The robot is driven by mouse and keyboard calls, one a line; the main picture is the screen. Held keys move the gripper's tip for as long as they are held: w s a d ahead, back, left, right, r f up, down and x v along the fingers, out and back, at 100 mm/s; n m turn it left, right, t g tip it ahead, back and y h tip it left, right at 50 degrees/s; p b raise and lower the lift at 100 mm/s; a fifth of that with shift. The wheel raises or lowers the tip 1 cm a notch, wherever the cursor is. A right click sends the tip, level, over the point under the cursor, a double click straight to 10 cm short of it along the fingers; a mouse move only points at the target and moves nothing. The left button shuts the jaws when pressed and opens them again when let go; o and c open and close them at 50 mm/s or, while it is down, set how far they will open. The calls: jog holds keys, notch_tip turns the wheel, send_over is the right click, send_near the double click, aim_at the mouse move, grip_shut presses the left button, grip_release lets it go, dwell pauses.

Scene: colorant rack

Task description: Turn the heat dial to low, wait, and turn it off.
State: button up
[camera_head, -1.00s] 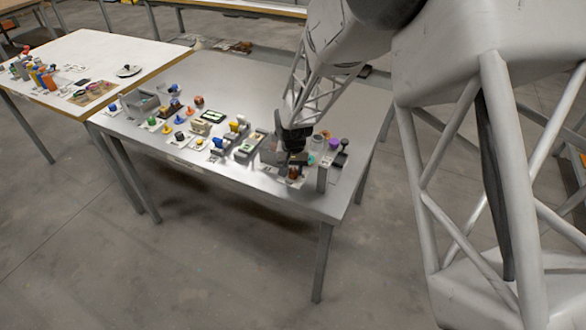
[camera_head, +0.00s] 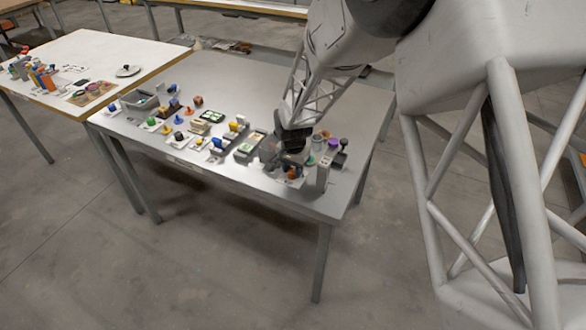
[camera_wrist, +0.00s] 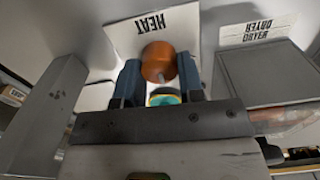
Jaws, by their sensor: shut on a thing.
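The heat dial (camera_wrist: 157,60) is an orange-brown round knob in front of a white card (camera_wrist: 125,40) lettered HEAT, upside down in the wrist view. A small pale mark shows on the dial's near edge. My gripper (camera_wrist: 160,75) has its two dark blue fingers on either side of the dial and is shut on it. A teal and yellow round piece (camera_wrist: 165,97) shows between the fingers, nearer the palm. In the head view my gripper (camera_head: 291,160) is low at the right end of the metal table, and the dial there is a small orange spot (camera_head: 292,173). Its exact setting cannot be read.
A grey upright post (camera_head: 322,178) stands just right of my gripper. A grey box (camera_wrist: 262,75) with a DRYER label (camera_wrist: 256,30) is close by in the wrist view. Several small coloured items line the metal table (camera_head: 250,85) to the left. Its back middle is clear.

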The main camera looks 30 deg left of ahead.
aim_at(293, 170)
jog(key=o, duration=0.9)
jog(key=shift+r, duration=0.15)
jog(key=shift+r, duration=3.8)
jog(key=shift+d, duration=0.1)
